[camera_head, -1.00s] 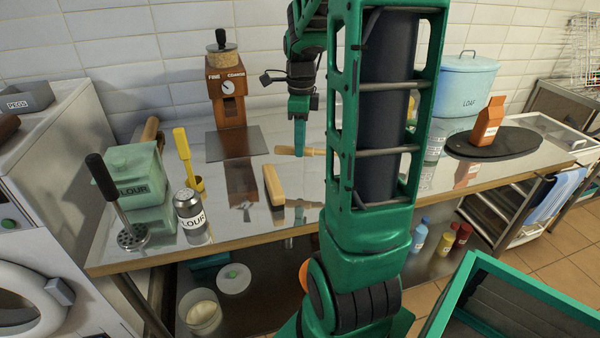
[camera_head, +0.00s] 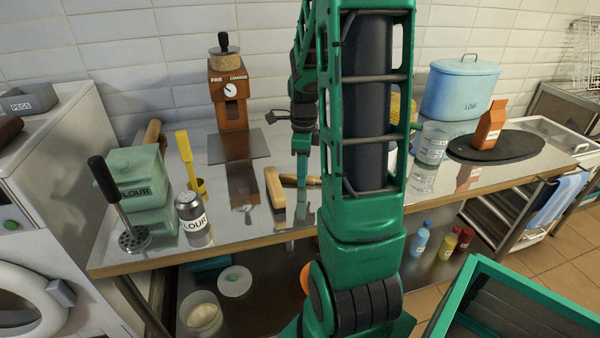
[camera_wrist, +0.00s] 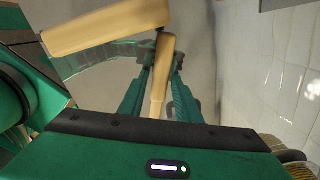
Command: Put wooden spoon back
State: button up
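My gripper (camera_head: 302,180) is low over the metal worktop (camera_head: 240,236), its fingers closed around a tan wooden piece (camera_head: 288,180), which I take to be the wooden spoon. In the wrist view the piece (camera_wrist: 164,62) runs between both fingers and narrows toward my palm; no spoon bowl can be made out. In the head view my arm hides part of it to the right. A thicker wooden bar (camera_head: 274,187) lies just left of the fingertips; it also shows across the upper left of the wrist view (camera_wrist: 105,27). I cannot tell whether the two touch.
A brown grinder (camera_head: 229,95) stands behind. A glass (camera_head: 432,143) stands right of my arm.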

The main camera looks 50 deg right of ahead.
jog(key=shift+o, duration=0.3)
jog(key=shift+r, duration=0.1)
notch_tip(320, 180, up, 11)
jog(key=s+a+f+n, duration=0.1)
jog(key=s+a+n, duration=0.5)
jog(key=n, duration=0.5)
jog(key=s+a+f+n, duration=0.1)
jog(key=s+a+n, duration=0.6)
jog(key=s+n, duration=0.4)
jog(key=shift+a+f, duration=0.25)
jog(key=shift+a, duration=0.05)
jog(key=shift+s, duration=0.1)
